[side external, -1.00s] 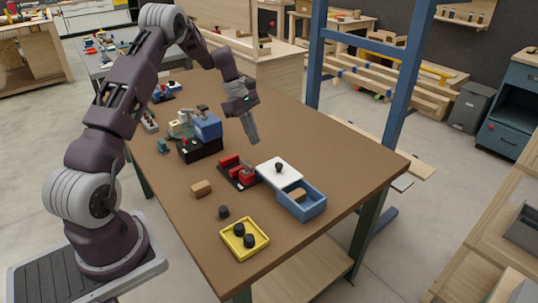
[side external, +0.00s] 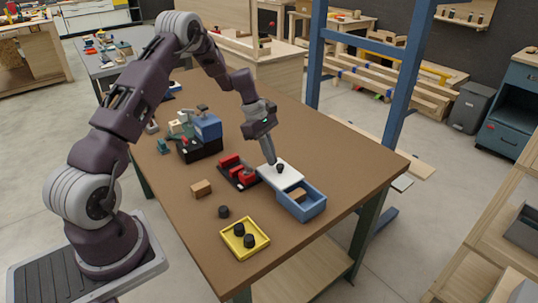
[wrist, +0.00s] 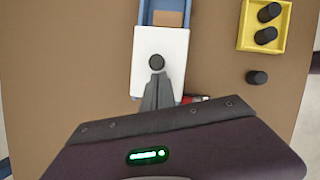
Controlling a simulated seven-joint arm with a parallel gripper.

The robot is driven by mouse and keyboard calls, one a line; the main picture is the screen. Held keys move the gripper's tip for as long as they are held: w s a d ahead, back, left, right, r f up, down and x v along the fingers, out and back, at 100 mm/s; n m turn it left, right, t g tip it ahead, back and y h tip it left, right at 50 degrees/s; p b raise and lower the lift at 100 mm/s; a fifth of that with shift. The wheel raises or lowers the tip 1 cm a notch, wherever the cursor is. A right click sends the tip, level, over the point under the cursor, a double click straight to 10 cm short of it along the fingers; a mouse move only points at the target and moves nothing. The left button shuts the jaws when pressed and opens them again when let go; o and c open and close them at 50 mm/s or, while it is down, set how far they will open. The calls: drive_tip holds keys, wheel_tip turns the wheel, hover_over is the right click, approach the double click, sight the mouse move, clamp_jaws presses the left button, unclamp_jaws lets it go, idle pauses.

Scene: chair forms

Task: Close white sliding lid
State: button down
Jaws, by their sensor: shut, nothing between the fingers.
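The white sliding lid (side external: 284,177) has a black round knob (side external: 280,168) on top. It covers the far-left part of a blue box (side external: 303,203), and the near-right part of the box is uncovered. A wooden block (side external: 298,194) shows inside that open part. In the wrist view the lid (wrist: 172,45) is in the upper middle, with the knob (wrist: 156,62) just ahead of my fingertips. My gripper (side external: 271,162) is shut and empty, its tips close beside the knob on the side away from the opening. I cannot tell whether they touch it.
A dark tray with red parts (side external: 238,172) stands just left of the lid. A wooden block (side external: 201,188) and a black cylinder (side external: 223,211) lie on the table. A yellow tray (side external: 245,240) holds black cylinders. Bare table (side external: 350,160) lies right of the box.

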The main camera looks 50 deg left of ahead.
drive_tip(key=d, duration=1)
drive_tip(key=shift+d, duration=0.35)
drive_tip(key=shift+s, duration=0.1)
